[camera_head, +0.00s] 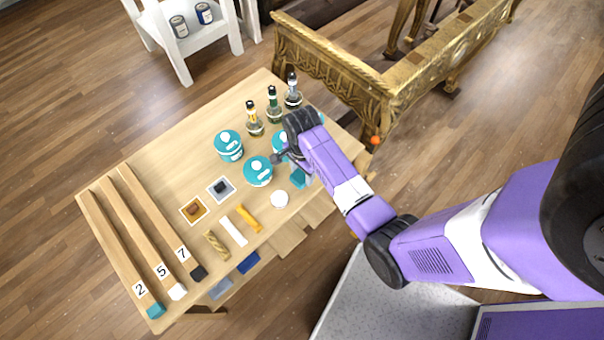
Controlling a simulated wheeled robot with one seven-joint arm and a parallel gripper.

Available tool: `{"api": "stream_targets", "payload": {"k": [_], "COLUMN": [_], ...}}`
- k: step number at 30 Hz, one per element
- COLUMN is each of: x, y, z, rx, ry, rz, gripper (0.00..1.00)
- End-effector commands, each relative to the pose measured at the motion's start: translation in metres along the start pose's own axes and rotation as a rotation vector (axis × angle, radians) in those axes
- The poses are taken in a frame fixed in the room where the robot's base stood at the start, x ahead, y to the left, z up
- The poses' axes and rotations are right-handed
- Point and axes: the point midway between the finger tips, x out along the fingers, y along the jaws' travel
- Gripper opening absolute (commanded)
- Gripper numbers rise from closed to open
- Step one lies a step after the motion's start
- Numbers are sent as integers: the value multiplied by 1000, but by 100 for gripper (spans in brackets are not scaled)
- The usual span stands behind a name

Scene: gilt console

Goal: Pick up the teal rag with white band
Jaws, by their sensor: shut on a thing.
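My gripper (281,158) is at the right part of the wooden table, low among the teal tins, below my dark wrist joint. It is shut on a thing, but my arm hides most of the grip. A small teal patch (298,179) shows just below and right of the gripper, partly covered by my arm; it looks like the teal rag. I cannot make out its white band, nor whether it is clear of the table.
Teal tins (229,146) (258,171) stand close left of my gripper; another is partly hidden behind it. Several bottles (273,106) stand at the back. A white round thing (280,199) lies in front. Numbered wooden bars (150,222) lie left. A gilt console (380,85) stands behind.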

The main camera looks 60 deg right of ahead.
Motion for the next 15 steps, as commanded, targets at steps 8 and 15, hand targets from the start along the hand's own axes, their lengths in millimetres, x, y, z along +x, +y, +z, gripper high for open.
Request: {"api": "stream_targets", "payload": {"k": [8, 15], "x": [-66, -136], "y": [-2, -1], "z": [0, 0], "rx": [0, 1], "ry": [2, 1], "rz": [-9, -7], "gripper": [12, 12]}}
